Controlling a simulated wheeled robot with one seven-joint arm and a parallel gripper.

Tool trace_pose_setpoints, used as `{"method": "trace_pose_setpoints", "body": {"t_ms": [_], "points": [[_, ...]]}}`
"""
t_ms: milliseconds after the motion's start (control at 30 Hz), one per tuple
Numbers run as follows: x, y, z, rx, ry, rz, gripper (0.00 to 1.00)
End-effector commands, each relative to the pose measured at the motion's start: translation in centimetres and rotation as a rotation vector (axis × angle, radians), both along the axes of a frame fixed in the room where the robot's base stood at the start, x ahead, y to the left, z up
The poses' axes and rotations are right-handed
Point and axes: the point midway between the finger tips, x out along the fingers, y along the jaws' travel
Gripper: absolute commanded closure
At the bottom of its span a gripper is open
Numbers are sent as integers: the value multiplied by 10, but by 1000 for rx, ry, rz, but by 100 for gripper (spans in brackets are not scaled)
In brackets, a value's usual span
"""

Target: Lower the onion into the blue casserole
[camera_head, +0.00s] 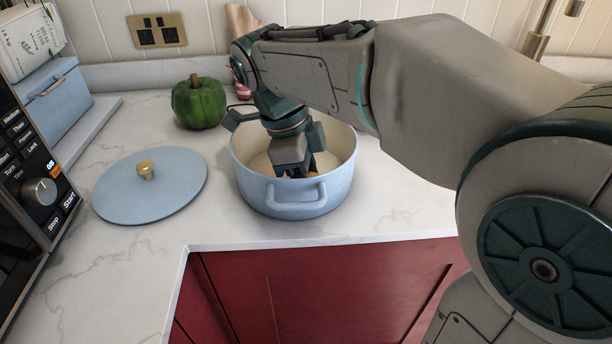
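The blue casserole (277,195) stands uncovered on the counter near its front edge. My gripper (297,172) points down inside the casserole's opening. A small orange-brown patch of the onion (315,174) shows by the fingertips, below the rim. The fingers are dark and mostly hidden by the gripper body and the pot's front wall. I cannot tell whether they are closed on the onion or whether it touches the pot floor. The casserole's light blue lid (150,190) with a gold knob lies flat on the counter to the left.
A green bell pepper (199,103) stands behind the casserole to the left. A microwave (30,185) borders the left side, with a blue box-like container (55,100) behind it. A red-and-white item is partly hidden behind my arm. Red cabinets (310,290) lie below the counter edge.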

Motion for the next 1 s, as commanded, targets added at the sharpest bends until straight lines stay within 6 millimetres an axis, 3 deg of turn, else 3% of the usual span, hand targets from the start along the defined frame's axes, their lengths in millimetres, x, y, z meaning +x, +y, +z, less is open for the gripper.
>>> {"method": "trace_pose_setpoints", "body": {"t_ms": [267,300,367,400,767,1000], "points": [[0,0,-1,0,0,0,76],[0,0,-1,0,0,0,47],[0,0,-1,0,0,0,30],[0,0,-1,0,0,0,27],[0,1,1,0,0,0,27],[3,10,37,2,-3,2,27]]}}
